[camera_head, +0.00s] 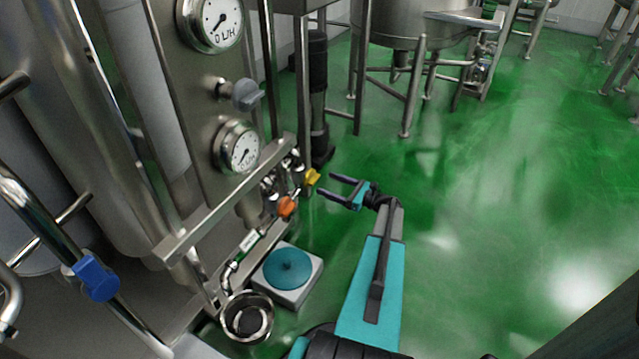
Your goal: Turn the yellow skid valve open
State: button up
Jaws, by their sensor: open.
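The yellow valve handle (312,177) sits on the pipework at the lower right edge of the steel skid (190,238). My gripper (332,186) is open, with its two dark fingers pointing left toward the yellow handle. A gap seems to show between the fingertips and the handle, and nothing is between the fingers. The exact depth between them is hard to tell. The pipe behind the yellow handle is partly hidden by other fittings.
An orange valve handle (287,206) sits just left of and below the yellow one. Two gauges (238,147) and a grey knob (246,95) are on the panel above. A white box with a teal disc (290,267) and a steel bowl (246,316) stand below. Green floor (480,200) is clear at right.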

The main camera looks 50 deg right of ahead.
aim_at(317, 180)
jog(key=shift+b+x, duration=0.5)
jog(key=shift+x, duration=2.15)
jog(key=c, duration=0.9)
